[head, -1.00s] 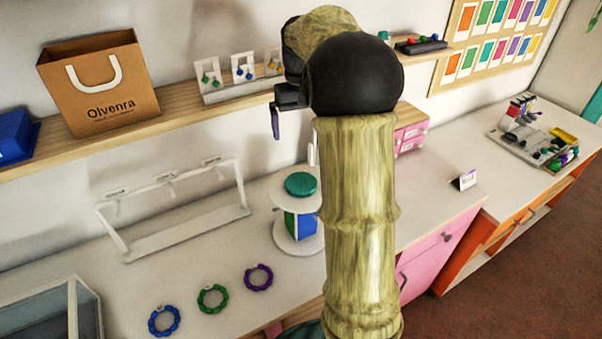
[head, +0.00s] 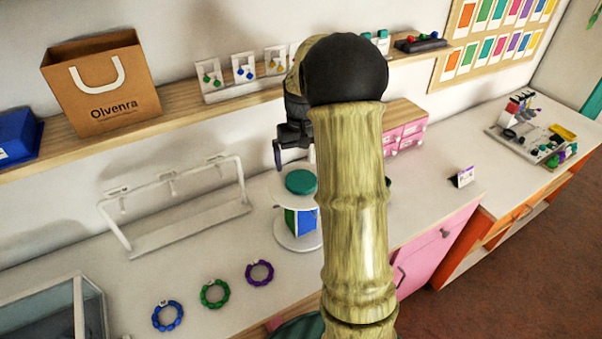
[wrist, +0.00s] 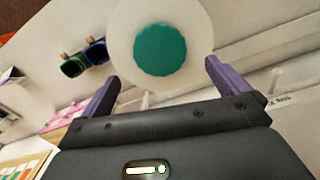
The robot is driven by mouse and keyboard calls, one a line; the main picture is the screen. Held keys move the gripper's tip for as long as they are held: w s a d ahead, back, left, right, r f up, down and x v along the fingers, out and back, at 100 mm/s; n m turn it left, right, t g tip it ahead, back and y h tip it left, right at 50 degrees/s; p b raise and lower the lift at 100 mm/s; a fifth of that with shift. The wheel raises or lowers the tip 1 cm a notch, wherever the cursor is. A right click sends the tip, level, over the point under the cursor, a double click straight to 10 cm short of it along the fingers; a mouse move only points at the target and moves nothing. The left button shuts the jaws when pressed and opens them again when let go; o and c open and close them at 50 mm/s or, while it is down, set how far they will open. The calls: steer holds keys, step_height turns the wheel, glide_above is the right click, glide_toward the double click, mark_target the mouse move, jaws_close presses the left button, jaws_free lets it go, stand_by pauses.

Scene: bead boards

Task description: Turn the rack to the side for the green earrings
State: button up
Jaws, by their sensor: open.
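The rack is a small round stand with a white top disc (head: 283,193), blue (head: 290,221) and green (head: 307,222) side panels and a white base. A green knob (head: 301,182) sits on top; it also shows in the wrist view (wrist: 160,50). My gripper (head: 279,152) is open and empty, above the rack. In the wrist view its purple fingers (wrist: 164,72) are spread, with the knob ahead between and beyond the tips. Green earrings (head: 210,79) hang on a white card on the wall shelf. The rack's far sides are hidden.
A white hanging frame (head: 180,235) stands left of the rack. Blue (head: 168,316), green (head: 215,293) and purple (head: 260,273) bracelets lie in front. Pink drawers (head: 405,132) stand behind my arm at the right. The wall shelf (head: 180,110) runs above the counter.

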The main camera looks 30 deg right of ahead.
mark_target(301, 180)
step_height(301, 180, down, 7)
steer(key=shift+p, duration=0.8)
steer(key=c, duration=1.3)
steer(key=shift+c, duration=0.2)
